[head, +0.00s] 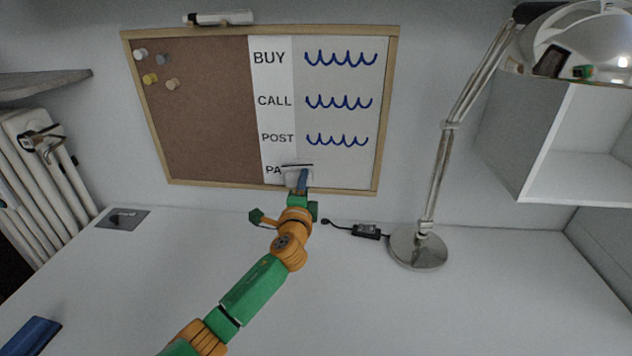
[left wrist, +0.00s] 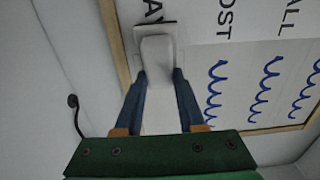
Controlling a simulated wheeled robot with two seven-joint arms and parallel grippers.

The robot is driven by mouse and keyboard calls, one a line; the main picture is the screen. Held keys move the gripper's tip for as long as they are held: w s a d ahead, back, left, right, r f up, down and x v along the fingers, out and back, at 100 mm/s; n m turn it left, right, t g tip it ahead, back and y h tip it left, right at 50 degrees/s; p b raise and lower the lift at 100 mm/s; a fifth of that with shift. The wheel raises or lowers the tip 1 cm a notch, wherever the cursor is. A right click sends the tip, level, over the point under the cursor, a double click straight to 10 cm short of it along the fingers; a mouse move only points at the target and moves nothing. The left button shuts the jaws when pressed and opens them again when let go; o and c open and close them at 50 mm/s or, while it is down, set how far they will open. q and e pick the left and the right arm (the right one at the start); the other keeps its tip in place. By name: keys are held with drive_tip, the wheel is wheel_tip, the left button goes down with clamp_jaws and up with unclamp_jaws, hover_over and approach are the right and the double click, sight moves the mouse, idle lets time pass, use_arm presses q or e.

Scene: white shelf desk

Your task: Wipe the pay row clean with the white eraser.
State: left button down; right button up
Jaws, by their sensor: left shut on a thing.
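The framed board (head: 388,120) hangs on the wall, with a cork left half and a white right half. Its rows read BUY, CALL, POST and a partly covered PAY label (head: 272,170). My left gripper (head: 301,178) is shut on the white eraser (head: 295,168) at the left end of the pay row. In the left wrist view the eraser (left wrist: 157,55) sits between the blue fingers and covers part of PAY. It looks flat at the board; contact is not certain. No blue marks show in the visible pay row; part is hidden. My right gripper is out of view.
Blue squiggles mark the buy (head: 341,59), call (head: 338,102) and post (head: 337,140) rows. A marker (head: 222,18) lies atop the frame. A metal lamp (head: 418,248) and black adapter (head: 366,231) stand right of my arm. The desk's front right is clear.

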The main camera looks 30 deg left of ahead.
use_arm(q)
drive_tip(key=shift+s+a, duration=0.25)
drive_tip(key=shift+a, duration=0.25)
drive_tip(key=shift+s+a, duration=0.25)
drive_tip(key=shift+a, duration=0.2)
drive_tip(key=shift+p+v, duration=1.25)
drive_tip(key=shift+v, duration=1.15)
drive_tip(key=shift+s+d, duration=0.3)
drive_tip(key=shift+s, duration=0.15)
drive_tip(key=shift+p+v, duration=0.4)
drive_tip(key=shift+v, duration=1.15)
